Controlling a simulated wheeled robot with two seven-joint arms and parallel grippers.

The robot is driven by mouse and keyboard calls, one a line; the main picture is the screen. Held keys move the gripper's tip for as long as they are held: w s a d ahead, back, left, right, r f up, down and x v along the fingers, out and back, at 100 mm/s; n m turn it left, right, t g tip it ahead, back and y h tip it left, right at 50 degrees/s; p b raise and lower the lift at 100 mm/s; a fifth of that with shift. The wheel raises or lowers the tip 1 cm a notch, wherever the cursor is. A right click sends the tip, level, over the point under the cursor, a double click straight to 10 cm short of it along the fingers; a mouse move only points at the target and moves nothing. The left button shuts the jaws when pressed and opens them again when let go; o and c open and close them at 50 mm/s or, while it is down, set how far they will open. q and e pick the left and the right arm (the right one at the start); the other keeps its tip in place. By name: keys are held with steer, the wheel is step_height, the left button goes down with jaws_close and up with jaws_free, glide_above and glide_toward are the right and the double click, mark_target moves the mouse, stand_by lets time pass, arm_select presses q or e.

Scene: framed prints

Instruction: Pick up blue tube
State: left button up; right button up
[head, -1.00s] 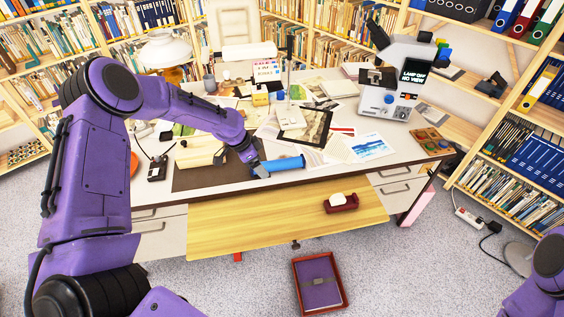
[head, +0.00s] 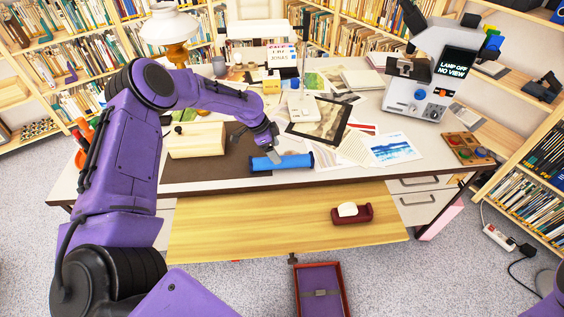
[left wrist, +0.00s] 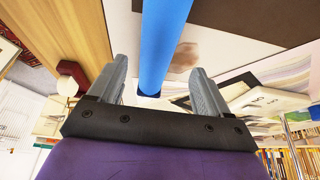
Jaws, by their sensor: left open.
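The blue tube (head: 290,162) lies on its side on the desk, at the right front of the dark brown mat (head: 200,174) and close to the desk's front edge. My left gripper (head: 272,149) is at the tube's left half, pointing down at it. In the left wrist view the blue tube (left wrist: 163,35) runs between the two spread fingers of my left gripper (left wrist: 158,68), with a gap visible on each side. It is not gripped. My right gripper is out of view; only a bit of purple arm shows at the lower right.
A cream box (head: 196,140) stands left of the gripper. A dark-framed picture (head: 318,122) and loose papers lie behind and right of the tube. The pulled-out wooden board (head: 270,225) in front holds a red tape dispenser (head: 352,214). A microscope (head: 418,95) stands at the right.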

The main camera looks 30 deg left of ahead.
arm_select(q)
steer(key=shift+d+f, duration=0.2)
steer(key=shift+f, duration=0.2)
steer(key=p+x, duration=0.1)
steer(key=x, duration=0.2)
steer(key=shift+s+d+f, duration=0.1)
steer(key=shift+d+f, duration=0.05)
steer(key=shift+f, duration=0.6)
steer(key=shift+r, duration=0.1)
steer(key=c, duration=1.2)
steer(key=shift+c, duration=0.2)
